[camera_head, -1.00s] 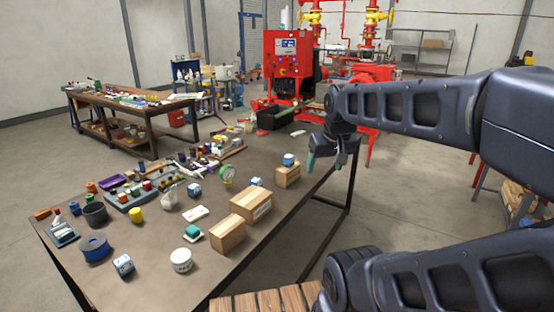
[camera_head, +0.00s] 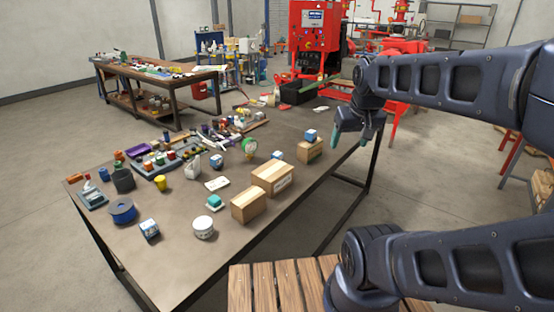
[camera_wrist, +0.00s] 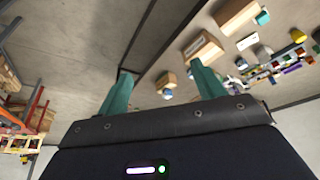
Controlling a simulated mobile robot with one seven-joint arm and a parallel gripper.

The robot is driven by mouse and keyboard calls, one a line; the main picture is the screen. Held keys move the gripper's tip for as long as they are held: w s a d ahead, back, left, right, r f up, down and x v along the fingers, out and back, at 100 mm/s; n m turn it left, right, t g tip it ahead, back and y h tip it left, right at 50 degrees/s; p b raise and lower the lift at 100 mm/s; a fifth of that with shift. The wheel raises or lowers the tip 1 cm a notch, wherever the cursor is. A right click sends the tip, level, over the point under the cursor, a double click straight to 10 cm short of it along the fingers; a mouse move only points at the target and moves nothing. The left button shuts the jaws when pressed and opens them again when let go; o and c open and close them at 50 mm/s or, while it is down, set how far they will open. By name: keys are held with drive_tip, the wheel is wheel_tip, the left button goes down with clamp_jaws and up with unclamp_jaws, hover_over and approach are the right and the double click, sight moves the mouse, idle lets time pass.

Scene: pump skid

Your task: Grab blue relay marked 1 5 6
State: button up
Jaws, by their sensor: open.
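Several small blue-and-white blocks that look like relays are on the long brown table. One (camera_head: 149,229) is at the front left, one (camera_head: 217,162) is mid-table, one (camera_head: 278,155) is farther right, and one (camera_head: 310,134) sits on a small cardboard box. Their markings are too small to read, so I cannot tell which is 1 5 6. My gripper (camera_head: 352,137), with teal fingers, is open and empty by the table's right edge, right of the box with the block on top. In the wrist view my gripper (camera_wrist: 161,72) points toward the table edge, touching nothing.
Two larger cardboard boxes (camera_head: 272,179) (camera_head: 248,204) stand near the table's right edge. A white round tub (camera_head: 203,227), blue spool (camera_head: 122,211), green-rimmed gauge (camera_head: 249,146) and many small parts crowd the left. A wooden slatted surface (camera_head: 283,286) is at the front.

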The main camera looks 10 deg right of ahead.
drive_tip(key=shift+o, duration=0.4)
idle(0.3)
drive_tip(key=n+g+h, duration=0.1)
drive_tip(key=n+h, duration=0.2)
drive_tip(key=n, duration=2.5)
hover_over(277, 153)
drive_tip(key=s+a, duration=0.2)
drive_tip(key=s, duration=0.1)
wheel_tip(277, 153, down, 28)
drive_tip(key=r, duration=0.1)
drive_tip(key=x, duration=0.6)
drive_tip(key=shift+s+d, duration=0.1)
drive_tip(key=shift+a+x, duration=0.15)
drive_tip(key=shift+x, duration=1.15)
drive_tip(key=shift+a+x, duration=0.1)
drive_tip(key=shift+x, duration=1.15)
